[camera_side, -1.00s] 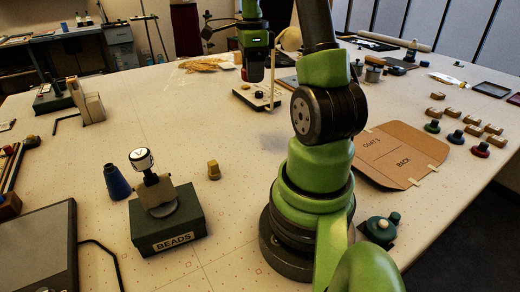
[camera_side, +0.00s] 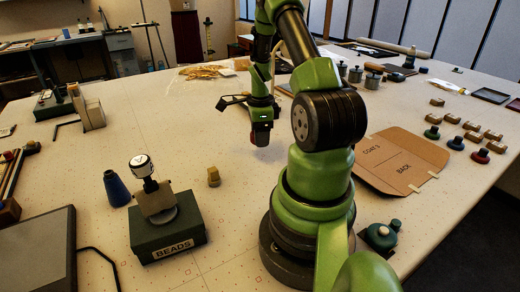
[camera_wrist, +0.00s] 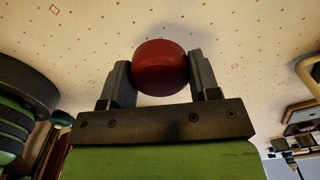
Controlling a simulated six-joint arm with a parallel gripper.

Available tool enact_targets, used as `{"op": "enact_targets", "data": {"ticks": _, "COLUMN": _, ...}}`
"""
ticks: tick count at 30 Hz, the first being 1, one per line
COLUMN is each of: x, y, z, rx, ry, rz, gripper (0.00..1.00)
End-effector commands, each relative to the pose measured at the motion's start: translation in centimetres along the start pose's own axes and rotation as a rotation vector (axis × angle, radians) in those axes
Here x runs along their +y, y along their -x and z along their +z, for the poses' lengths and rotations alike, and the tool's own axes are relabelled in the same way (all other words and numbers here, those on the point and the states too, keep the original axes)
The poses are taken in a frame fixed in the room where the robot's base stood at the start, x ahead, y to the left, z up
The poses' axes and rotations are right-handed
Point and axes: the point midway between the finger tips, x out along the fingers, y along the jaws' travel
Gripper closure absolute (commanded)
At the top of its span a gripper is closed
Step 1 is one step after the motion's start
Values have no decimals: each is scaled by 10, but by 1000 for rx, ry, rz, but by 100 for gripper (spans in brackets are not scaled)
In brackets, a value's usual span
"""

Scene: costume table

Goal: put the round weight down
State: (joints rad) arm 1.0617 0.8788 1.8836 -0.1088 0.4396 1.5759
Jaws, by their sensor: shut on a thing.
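A dark red round weight (camera_wrist: 160,66) is between the two grey fingers of my gripper (camera_wrist: 160,75) in the wrist view. Its smooth rounded side faces the camera and both fingers press against it. In the side view my gripper (camera_side: 262,136) points down low over the middle of the table (camera_side: 225,150). Only a small reddish patch of the weight (camera_side: 253,138) shows there; the rest is hidden by the gripper. I cannot tell whether the weight touches the table top.
A green box marked BEADS (camera_side: 165,232) with a stamp on it, a blue cone (camera_side: 116,188) and a small brass piece (camera_side: 214,177) stand to the left. A brown card folder (camera_side: 400,160) lies to the right. Table around the gripper is clear.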

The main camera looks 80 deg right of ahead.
Motion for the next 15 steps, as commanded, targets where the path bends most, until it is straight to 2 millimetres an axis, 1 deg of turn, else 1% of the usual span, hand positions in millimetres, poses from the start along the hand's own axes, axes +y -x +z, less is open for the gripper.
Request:
{"op": "enact_targets", "data": {"ticks": 4, "x": 0, "y": -16, "z": 0, "rx": 0, "ry": 2, "rz": 1, "gripper": 78}}
{"op": "enact_targets", "data": {"ticks": 9, "x": 0, "y": -41, "z": 0, "rx": 0, "ry": 0, "rz": 2, "gripper": 78}}
{"op": "enact_targets", "data": {"ticks": 12, "x": -1, "y": -48, "z": 0, "rx": 0, "ry": 1, "rz": -2, "gripper": 78}}
{"op": "enact_targets", "data": {"ticks": 15, "x": -1, "y": -48, "z": 0, "rx": -1, "ry": 1, "rz": -3, "gripper": 78}}
